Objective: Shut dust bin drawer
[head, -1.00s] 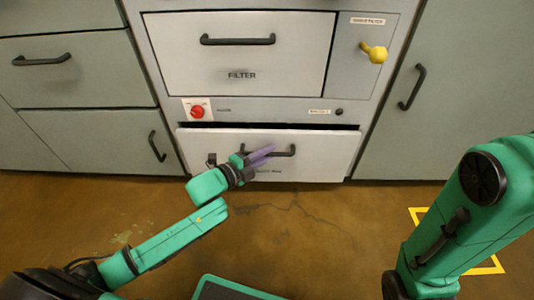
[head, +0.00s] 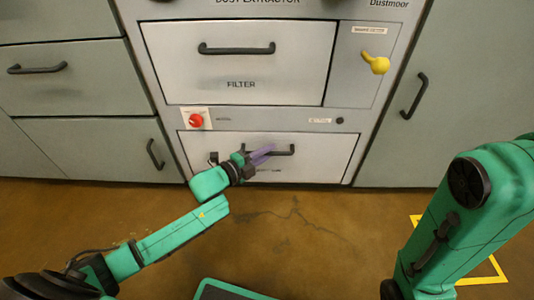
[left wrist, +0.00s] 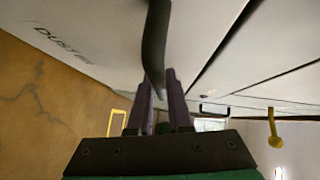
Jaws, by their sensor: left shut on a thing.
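The dust bin drawer (head: 325,163) is the low white front under the red-knob panel in the head view. Its front sits flush or nearly flush in the cabinet, with only a thin dark line around it. My left gripper (head: 265,153) has its purple fingers at the black drawer handle (head: 287,152). In the left wrist view the fingers (left wrist: 158,85) are shut on the dark handle bar (left wrist: 154,42), beside the drawer face (left wrist: 85,30) with its lettering. A dark seam shows next to the drawer there. My right arm is at the right; its gripper is out of view.
Above is the filter drawer (head: 240,75) with a black handle. A red knob (head: 196,120) and a yellow lever (head: 376,64) stick out from the cabinet. Closed grey cupboards flank it. Open brown floor lies in front, with a yellow marking (head: 484,281) at the right.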

